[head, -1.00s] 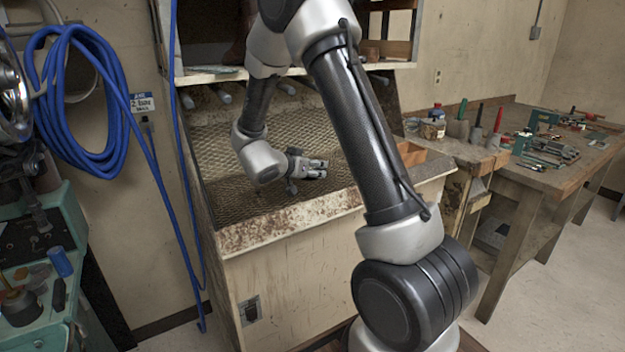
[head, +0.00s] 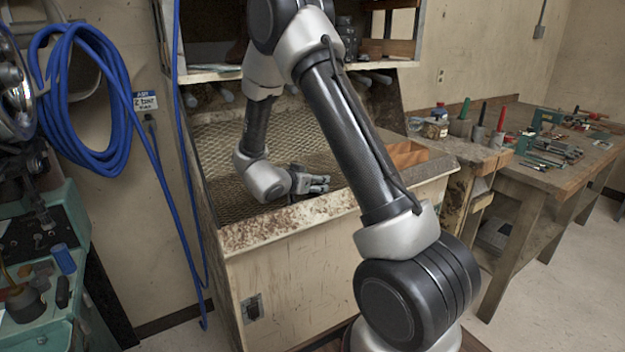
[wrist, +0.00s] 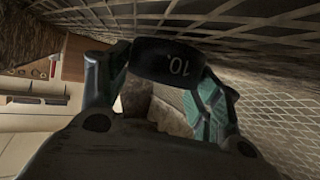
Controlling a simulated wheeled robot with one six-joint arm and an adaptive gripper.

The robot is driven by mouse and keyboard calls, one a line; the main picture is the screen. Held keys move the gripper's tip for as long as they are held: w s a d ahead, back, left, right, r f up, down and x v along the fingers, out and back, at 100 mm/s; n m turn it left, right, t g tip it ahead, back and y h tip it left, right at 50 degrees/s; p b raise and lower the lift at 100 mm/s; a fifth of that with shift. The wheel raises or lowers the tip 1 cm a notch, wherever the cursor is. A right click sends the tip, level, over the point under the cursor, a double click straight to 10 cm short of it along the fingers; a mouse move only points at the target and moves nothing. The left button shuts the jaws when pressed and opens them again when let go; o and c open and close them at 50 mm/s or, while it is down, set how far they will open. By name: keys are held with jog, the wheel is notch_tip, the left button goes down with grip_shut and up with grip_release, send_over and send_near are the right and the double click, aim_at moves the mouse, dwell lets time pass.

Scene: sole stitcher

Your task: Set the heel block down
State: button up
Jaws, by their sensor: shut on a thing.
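My gripper (head: 313,183) is low inside the mesh-lined bin, just behind its worn front lip, in the head view. In the wrist view my gripper (wrist: 165,75) has its two greenish fingers closed on a dark heel block (wrist: 166,64) with "10" in pale figures, upside down in the picture. The block sits across the fingertips, close to the mesh. Whether it touches the mesh I cannot tell. In the head view the block cannot be made out at the fingers.
The bin's front lip (head: 270,228) is close to my gripper, and mesh (head: 215,150) lines its back. A shelf (head: 215,74) hangs above. An orange-brown divided box (head: 405,153) is at the right. A workbench (head: 560,178) with tools stands further right; blue hose (head: 85,100) hangs left.

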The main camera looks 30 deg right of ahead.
jog(key=o, duration=1.2)
